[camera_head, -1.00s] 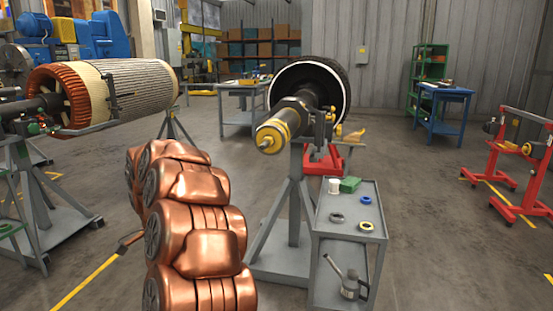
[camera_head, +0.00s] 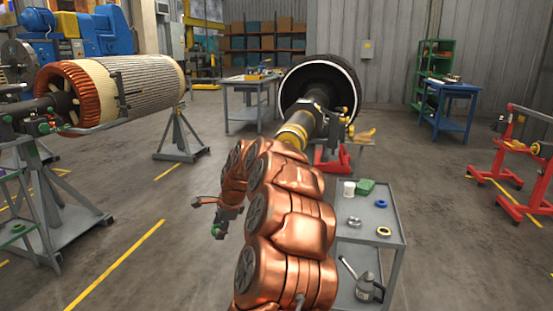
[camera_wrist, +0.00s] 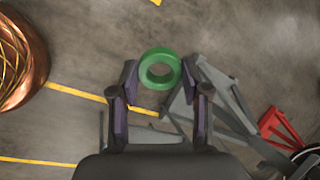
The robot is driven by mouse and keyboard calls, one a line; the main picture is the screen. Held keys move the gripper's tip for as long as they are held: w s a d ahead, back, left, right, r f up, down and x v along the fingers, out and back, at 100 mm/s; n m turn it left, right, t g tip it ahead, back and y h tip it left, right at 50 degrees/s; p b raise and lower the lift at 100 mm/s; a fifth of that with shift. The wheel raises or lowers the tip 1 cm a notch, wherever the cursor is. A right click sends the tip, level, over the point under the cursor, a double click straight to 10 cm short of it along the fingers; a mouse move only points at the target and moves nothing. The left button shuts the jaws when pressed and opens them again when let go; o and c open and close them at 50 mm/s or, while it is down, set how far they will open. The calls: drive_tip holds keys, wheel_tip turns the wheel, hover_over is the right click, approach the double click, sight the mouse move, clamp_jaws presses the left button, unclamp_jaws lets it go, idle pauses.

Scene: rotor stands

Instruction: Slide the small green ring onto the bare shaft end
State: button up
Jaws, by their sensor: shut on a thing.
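My gripper (camera_head: 216,226) hangs left of my copper arm in the head view, over open floor. It is shut on a green ring, which shows as a small green patch there. In the wrist view the green ring (camera_wrist: 145,69) sits between the fingertips of my gripper (camera_wrist: 161,76), its hole visible. The middle rotor's shaft (camera_head: 293,134) has yellow bands; my arm hides its near tip. The left rotor's shaft (camera_head: 25,110) runs out of the left edge, so its end is not seen. The ring is apart from both shafts.
A grey cart (camera_head: 367,228) right of my arm carries a white cup, a green block, a blue ring and other rings, with an oil can below. The left rotor's stand (camera_head: 62,222) and a grey trestle (camera_head: 181,138) stand left. Floor between them is clear.

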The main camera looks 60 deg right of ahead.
drive_tip(key=w+d+r+m+t+h+p, duration=0.1)
drive_tip(key=d+r+m+t+h+p, duration=0.45)
drive_tip(key=r, duration=0.55)
drive_tip(key=s+d+r+m+g+h+p, duration=0.1)
drive_tip(key=s+d+r+m+g+h, duration=0.1)
drive_tip(key=s+d+r+m+h, duration=0.3)
drive_tip(key=s+d+r+m+g+h+p, duration=0.2)
drive_tip(key=s+r+m+h, duration=0.1)
drive_tip(key=s+h, duration=0.4)
drive_tip(key=shift+g+y, duration=0.25)
drive_tip(key=x, duration=0.1)
drive_tip(key=p+x, duration=0.1)
drive_tip(key=x, duration=0.3)
drive_tip(key=shift+s+d+p, duration=0.1)
drive_tip(key=shift+s+p, duration=0.2)
drive_tip(key=shift+s, duration=0.1)
drive_tip(key=shift+w+d+b, duration=0.1)
drive_tip(key=shift+d+b, duration=0.1)
drive_tip(key=shift+b, duration=0.1)
drive_tip(key=shift+b+x, duration=0.65)
drive_tip(key=shift+x, duration=0.2)
drive_tip(key=shift+b+x, duration=0.75)
drive_tip(key=shift+x, duration=1.85)
idle(0.8)
